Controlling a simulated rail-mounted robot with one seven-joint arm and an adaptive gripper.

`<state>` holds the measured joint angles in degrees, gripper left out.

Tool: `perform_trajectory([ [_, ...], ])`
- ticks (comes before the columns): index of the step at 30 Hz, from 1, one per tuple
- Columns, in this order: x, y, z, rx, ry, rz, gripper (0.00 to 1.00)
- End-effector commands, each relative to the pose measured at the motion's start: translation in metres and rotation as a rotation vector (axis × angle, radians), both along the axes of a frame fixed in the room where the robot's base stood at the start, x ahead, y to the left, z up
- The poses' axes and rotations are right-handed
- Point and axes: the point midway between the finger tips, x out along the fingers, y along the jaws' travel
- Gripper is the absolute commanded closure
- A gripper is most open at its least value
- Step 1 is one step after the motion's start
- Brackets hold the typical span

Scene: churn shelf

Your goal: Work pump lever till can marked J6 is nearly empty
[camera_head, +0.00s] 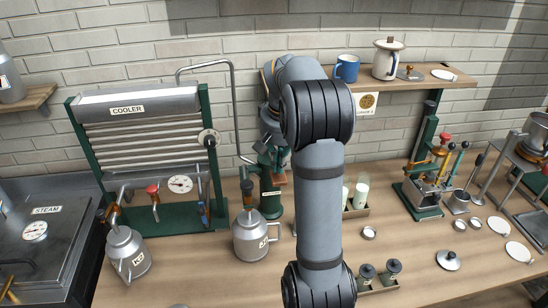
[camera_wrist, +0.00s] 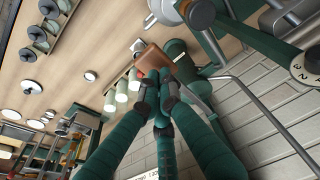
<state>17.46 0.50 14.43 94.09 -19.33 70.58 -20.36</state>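My gripper (camera_wrist: 158,88) has its dark fingertips drawn together at the brown wooden grip of the pump lever (camera_wrist: 152,58), and appears shut on it. In the head view my arm hides most of the gripper and part of the green pump (camera_head: 271,202), whose bent grey pipe rises to the left. A grey milk can (camera_head: 250,240) stands on the bench just left of the pump; its label is turned and hard to read. A second grey can (camera_head: 126,256), its label starting with K, stands further left below the cooler. The milk level inside the cans cannot be seen.
The cooler (camera_head: 140,105) stands at the left beside the steam unit (camera_head: 45,235). Filled glasses (camera_head: 360,194) stand in a tray right of my arm. Lidded jars (camera_head: 380,273) are nearer the front. A green lever stand (camera_head: 425,185) is at the right.

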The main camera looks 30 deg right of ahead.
Motion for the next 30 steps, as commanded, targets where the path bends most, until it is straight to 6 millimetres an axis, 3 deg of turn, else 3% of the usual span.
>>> perform_trajectory([
  [11, 0.0, 0.0, 0.003, 0.0, 0.0, 0.0, 1.0],
  [24, 0.0, 0.0, 0.048, 0.0, -0.001, 0.0, 1.0],
  [30, 0.0, 0.0, 0.051, 0.0, 0.0, 0.0, 1.0],
])
